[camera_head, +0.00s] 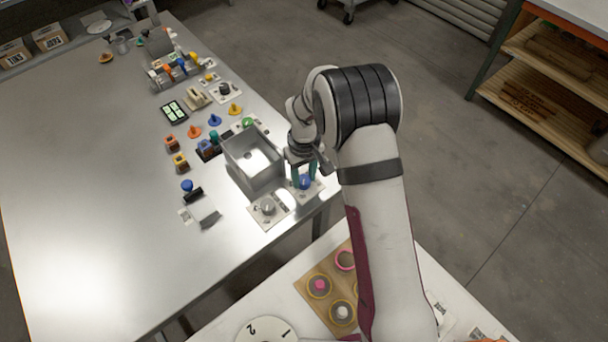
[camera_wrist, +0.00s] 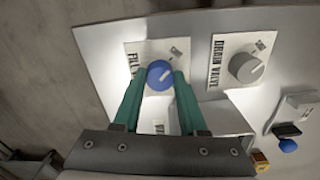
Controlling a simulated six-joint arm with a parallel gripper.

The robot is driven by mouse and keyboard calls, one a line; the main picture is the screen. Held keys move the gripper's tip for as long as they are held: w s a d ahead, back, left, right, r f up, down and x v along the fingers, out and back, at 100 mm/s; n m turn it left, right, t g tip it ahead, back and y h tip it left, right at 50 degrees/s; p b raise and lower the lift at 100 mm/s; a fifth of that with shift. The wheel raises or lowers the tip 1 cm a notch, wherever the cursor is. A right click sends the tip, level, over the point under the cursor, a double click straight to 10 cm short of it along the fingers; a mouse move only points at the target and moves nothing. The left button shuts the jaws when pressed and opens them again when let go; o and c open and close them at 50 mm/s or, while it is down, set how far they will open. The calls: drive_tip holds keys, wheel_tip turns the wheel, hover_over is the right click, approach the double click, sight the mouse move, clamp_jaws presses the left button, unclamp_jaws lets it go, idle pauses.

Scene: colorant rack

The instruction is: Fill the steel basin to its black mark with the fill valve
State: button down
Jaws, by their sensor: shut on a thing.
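The steel basin (camera_head: 262,178) is an open square box near the table's right edge. Its inside looks pale; no black mark or water level can be made out. The blue fill valve knob (camera_head: 304,182) stands on a white plate beside the basin. In the wrist view the blue knob (camera_wrist: 160,75) sits between the green fingertips, on a label that reads "FILL", partly covered. My gripper (camera_wrist: 161,80) points down and is shut on the knob; it also shows in the head view (camera_head: 303,176). The grey drain valve knob (camera_wrist: 246,67) is beside it, also in the head view (camera_head: 268,207).
A clip-like black and white item (camera_head: 203,208) and a blue piece (camera_head: 187,185) lie left of the basin. Several coloured pieces and a rack (camera_head: 175,68) stand farther back. The left of the table is clear. A board with round pieces (camera_head: 322,290) lies in front.

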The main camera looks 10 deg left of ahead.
sight(304, 179)
drive_tip(key=m, duration=0.4)
drive_tip(key=shift+c, duration=2.2)
unclamp_jaws()
wheel_tip(304, 179, up, 16)
drive_tip(key=shift+f, duration=0.1)
